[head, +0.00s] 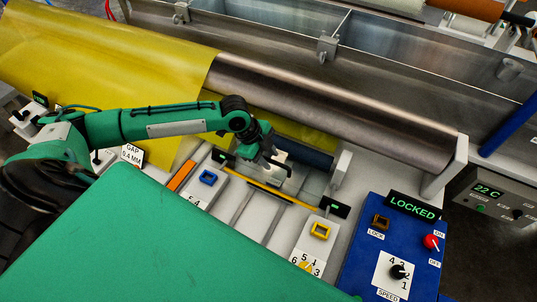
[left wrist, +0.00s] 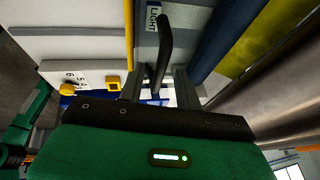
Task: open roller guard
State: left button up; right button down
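My left gripper (head: 268,160) reaches in from the left, low over the grey, partly clear panel (head: 312,184) in front of the long metal roller (head: 330,108). In the left wrist view, the two fingers of this gripper (left wrist: 158,88) stand apart. A dark upright handle (left wrist: 164,42) shows between them, with a gap on each side; whether a finger touches it I cannot tell. Behind it is a grey surface with a "LIGHT" label (left wrist: 153,18). I cannot tell for sure which part is the roller guard. My right gripper is not in view.
A yellow sheet (head: 100,60) covers the left side. A blue control box (head: 360,262) with a "LOCKED" display (head: 413,207), red switch (head: 431,242) and speed knob (head: 398,272) stands at lower right. Metal tanks (head: 285,30) lie behind the roller.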

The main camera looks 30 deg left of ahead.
pick_arm(q)
grip_shut()
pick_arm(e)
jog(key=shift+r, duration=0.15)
